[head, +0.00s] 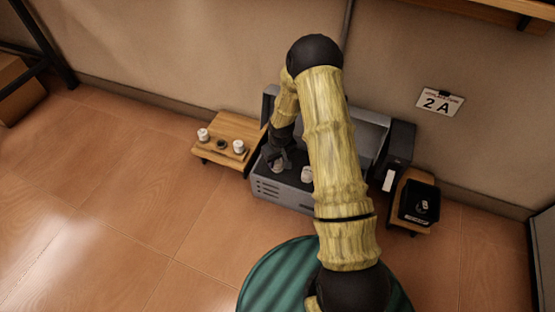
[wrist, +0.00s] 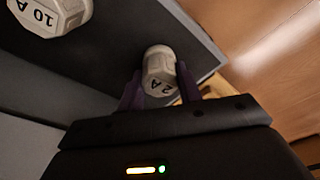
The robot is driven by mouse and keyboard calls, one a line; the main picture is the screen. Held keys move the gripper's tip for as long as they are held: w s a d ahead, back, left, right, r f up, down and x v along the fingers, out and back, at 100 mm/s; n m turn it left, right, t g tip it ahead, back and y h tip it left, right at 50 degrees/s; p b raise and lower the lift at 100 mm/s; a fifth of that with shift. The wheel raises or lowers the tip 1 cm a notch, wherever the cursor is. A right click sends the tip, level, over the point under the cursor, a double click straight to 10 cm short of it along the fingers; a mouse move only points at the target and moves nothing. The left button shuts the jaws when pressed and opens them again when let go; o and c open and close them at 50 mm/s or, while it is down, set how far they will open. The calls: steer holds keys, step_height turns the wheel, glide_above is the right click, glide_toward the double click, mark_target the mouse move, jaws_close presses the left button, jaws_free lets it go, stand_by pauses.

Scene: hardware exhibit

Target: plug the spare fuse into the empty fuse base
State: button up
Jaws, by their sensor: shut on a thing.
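My gripper (head: 277,160) is low over the left end of the grey metal unit (head: 285,193). In the wrist view its purple fingers (wrist: 158,88) are closed around a white faceted fuse (wrist: 158,66) marked 2 A. The lower end of that fuse is hidden, so I cannot tell whether it touches the unit. A second white fuse (wrist: 48,14), marked 10 A, is on the unit at the upper left of the wrist view; a white fuse (head: 307,174) also shows right of my gripper in the head view. I cannot make out an empty fuse base on the unit.
A wooden stand (head: 232,125) at the left bears two white pieces with a dark round piece (head: 221,145) between them. A black tray (head: 415,212) with small items is at the right. A wall sign (head: 440,102) reads 2 A. My arm hides part of the unit.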

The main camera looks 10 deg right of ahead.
steer(key=shift+f, duration=0.1)
steer(key=o, duration=1.5)
steer(key=shift+r+p, duration=3.4)
steer(key=shift+r, duration=0.1)
